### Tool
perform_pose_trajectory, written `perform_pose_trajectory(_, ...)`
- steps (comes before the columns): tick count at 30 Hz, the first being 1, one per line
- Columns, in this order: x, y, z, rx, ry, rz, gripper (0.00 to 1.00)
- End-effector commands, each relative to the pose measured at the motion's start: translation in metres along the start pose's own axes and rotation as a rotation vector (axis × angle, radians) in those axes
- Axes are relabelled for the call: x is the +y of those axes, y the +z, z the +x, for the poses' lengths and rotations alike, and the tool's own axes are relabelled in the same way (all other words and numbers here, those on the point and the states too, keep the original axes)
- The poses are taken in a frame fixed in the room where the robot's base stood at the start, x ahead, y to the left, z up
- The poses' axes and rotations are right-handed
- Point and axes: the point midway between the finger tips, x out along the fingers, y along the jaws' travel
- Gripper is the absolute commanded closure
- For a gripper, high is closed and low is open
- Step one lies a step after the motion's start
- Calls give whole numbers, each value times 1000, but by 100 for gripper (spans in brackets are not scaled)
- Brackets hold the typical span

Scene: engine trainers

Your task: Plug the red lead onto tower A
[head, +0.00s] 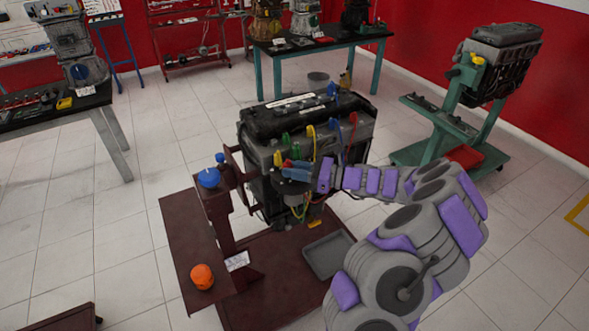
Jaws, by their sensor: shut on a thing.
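The black engine (262,125) stands on a dark red stand at the centre of the head view. Coloured leads and boots rise along its near side. My gripper (290,171) is at the engine's near left side, reached from the right, shut on what looks like the red lead (287,163). Another red lead piece (353,118) stands at the engine's right end. A yellow boot (278,158) is close beside the gripper. Tower A's label cannot be read, and the gripper hides part of the engine side.
The stand's dark red shelf (185,235) juts out at left with an orange ball-like knob (202,276) and a blue knob (208,178). A grey tray (328,255) lies below the engine. Another engine stand (455,125) is at right. Tiled floor is open at left.

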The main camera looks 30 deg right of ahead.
Motion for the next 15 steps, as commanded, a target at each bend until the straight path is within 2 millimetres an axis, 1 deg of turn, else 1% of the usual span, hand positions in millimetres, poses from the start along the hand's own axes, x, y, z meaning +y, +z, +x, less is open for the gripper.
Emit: perform_pose_trajectory(15,0,-6,-1,1,4,2,100)
